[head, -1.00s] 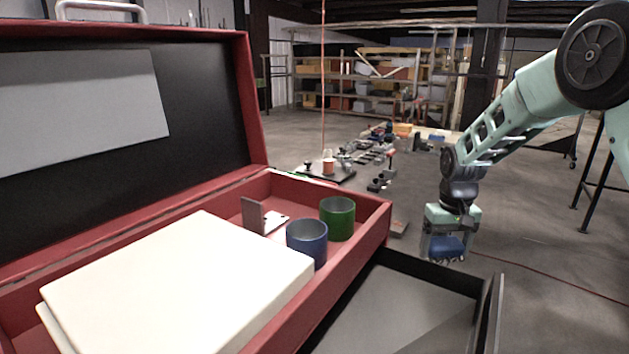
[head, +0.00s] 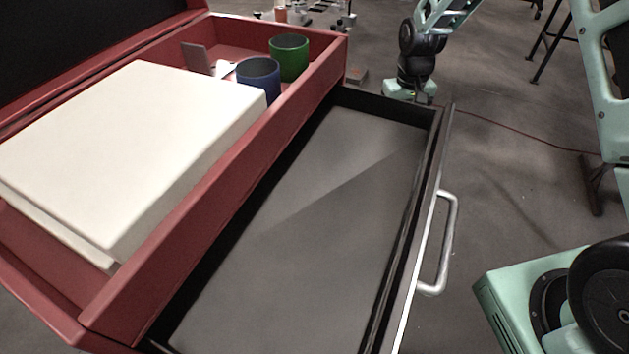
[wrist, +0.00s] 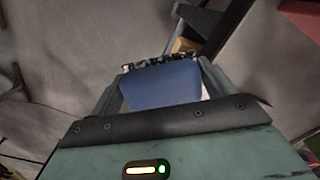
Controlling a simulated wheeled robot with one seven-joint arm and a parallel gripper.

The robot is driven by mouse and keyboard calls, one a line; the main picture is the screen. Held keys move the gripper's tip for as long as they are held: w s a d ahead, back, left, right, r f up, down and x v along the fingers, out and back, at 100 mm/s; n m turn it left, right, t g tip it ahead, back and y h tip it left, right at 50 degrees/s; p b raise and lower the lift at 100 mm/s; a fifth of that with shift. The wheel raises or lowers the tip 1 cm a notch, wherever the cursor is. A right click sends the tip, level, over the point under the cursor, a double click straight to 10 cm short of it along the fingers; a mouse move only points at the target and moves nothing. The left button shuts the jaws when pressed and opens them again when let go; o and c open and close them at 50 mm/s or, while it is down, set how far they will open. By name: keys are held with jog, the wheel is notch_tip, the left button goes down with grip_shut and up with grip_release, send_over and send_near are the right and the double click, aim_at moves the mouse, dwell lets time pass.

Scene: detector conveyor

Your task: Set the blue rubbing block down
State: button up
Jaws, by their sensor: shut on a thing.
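The blue rubbing block (wrist: 160,86) shows in the wrist view, held between the two fingers of my gripper (wrist: 158,72), which is shut on it. In the head view my gripper's pale green body (head: 410,88) is past the far end of the open drawer. Its fingers and the block are hidden there behind the drawer's edge. The wrist view shows grey floor around the block, and I cannot tell how high it hangs.
The open drawer (head: 330,190) has a bare grey bottom and a metal handle (head: 446,240). Above it, the red chest's (head: 215,185) tray holds white slabs (head: 125,150), a blue cup (head: 258,80), a green cup (head: 289,58) and a small bracket (head: 197,58). Open floor lies right.

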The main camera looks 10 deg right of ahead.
jog(key=s+f, duration=0.4)
jog(key=f, duration=0.2)
jog(key=w+a+r+p, duration=0.1)
jog(key=w+a+r, duration=0.1)
jog(key=r, duration=0.8)
jog(key=w+a+r+p, duration=0.1)
jog(key=w+a+r, duration=0.1)
jog(key=r, duration=0.8)
notch_tip(320, 180, up, 17)
jog(key=n+p, duration=0.4)
jog(key=n, duration=0.2)
send_over(317, 208)
jog(key=shift+g+h, duration=0.3)
jog(key=shift+g, duration=0.1)
notch_tip(317, 208, down, 18)
jog(key=p, duration=0.2)
jog(key=shift+w+p, duration=0.15)
jog(key=shift+p, duration=0.25)
jog(key=o, duration=1.1)
jog(key=shift+f, duration=0.1)
